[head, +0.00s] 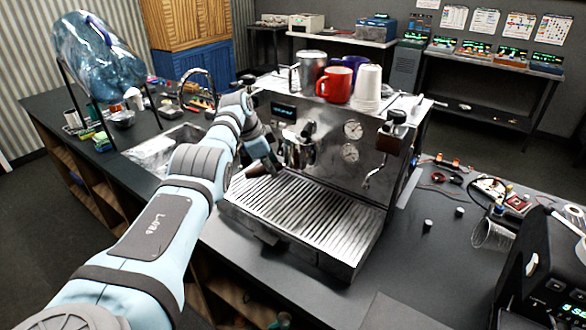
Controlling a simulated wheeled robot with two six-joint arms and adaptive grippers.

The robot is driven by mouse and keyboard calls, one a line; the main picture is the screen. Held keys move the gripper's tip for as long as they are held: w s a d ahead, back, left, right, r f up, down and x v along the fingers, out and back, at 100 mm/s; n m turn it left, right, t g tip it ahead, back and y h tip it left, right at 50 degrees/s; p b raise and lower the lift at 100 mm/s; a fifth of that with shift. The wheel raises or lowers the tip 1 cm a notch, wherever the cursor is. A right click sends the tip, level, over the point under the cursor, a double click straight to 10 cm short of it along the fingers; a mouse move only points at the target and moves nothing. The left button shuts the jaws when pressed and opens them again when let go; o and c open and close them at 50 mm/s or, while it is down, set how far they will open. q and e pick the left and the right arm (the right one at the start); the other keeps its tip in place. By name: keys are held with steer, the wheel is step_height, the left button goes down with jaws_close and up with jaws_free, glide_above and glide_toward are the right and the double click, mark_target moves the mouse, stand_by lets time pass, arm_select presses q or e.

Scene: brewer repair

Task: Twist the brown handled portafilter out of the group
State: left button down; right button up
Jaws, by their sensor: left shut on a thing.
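The espresso machine (330,120) stands on the dark counter. Its group (308,130) is at the front, left of the gauges. A metal portafilter (296,152) sits at the group. A brown handle (256,170) shows at my left gripper, pointing out toward the lower left. My left gripper (264,158) is shut on the brown handle, above the left part of the drip tray (300,212). The fingers and wrist partly hide the handle, and I cannot tell how far the portafilter is turned. My right gripper is not in view.
A red mug (334,84), a metal pitcher (310,70) and stacked white cups (367,86) stand on the machine. A steam wand (371,177) hangs at its right. A sink (165,150) lies left. A black device (550,275) and a tipped glass (491,233) are at right.

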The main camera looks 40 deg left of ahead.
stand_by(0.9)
arm_select(q)
steer(key=shift+f+b, duration=0.4)
stand_by(0.5)
stand_by(0.9)
steer(key=shift+f+b, duration=0.4)
steer(key=shift+b, duration=0.1)
stand_by(0.7)
steer(key=shift+f, duration=0.1)
stand_by(0.5)
steer(key=shift+f, duration=0.3)
stand_by(0.4)
